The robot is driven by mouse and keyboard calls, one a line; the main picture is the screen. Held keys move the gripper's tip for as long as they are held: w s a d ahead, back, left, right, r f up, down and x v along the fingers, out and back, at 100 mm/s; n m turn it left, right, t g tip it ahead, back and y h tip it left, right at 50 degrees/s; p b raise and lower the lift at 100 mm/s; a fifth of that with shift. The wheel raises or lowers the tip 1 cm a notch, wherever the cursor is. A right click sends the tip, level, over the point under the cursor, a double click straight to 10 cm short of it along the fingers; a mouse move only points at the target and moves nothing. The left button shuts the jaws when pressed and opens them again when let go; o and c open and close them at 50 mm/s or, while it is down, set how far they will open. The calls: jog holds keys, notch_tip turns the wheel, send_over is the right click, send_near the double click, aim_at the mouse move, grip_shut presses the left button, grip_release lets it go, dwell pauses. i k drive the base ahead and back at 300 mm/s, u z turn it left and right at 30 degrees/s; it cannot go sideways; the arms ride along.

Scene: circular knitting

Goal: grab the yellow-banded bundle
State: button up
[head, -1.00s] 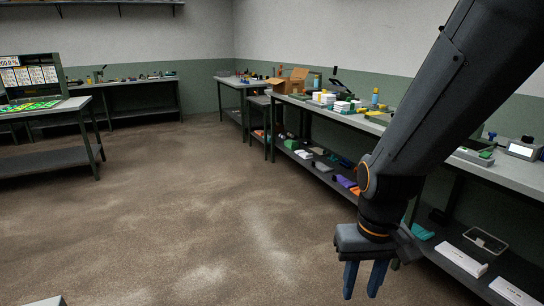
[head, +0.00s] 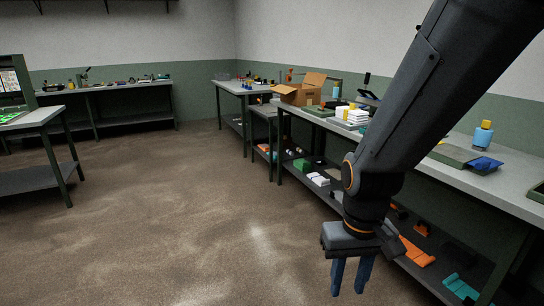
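My gripper (head: 351,275) hangs at the lower right of the head view, fingers pointing down over the floor. Its two blue fingers are apart with nothing between them. I cannot make out a yellow-banded bundle for certain. My arm hides part of the bench top.
An open cardboard box (head: 300,93) stands farther along the right bench. A blue bottle with a yellow top (head: 483,136) and a grey-green tray (head: 452,155) are nearer. The bench's lower shelf holds orange pieces (head: 415,252). The brown floor (head: 180,215) is clear.

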aim_at(357, 117)
jog(key=z, duration=0.1)
jog(key=i, duration=1.9)
jog(key=z, duration=0.3)
jog(key=i, duration=1.5)
jog(key=z, duration=0.2)
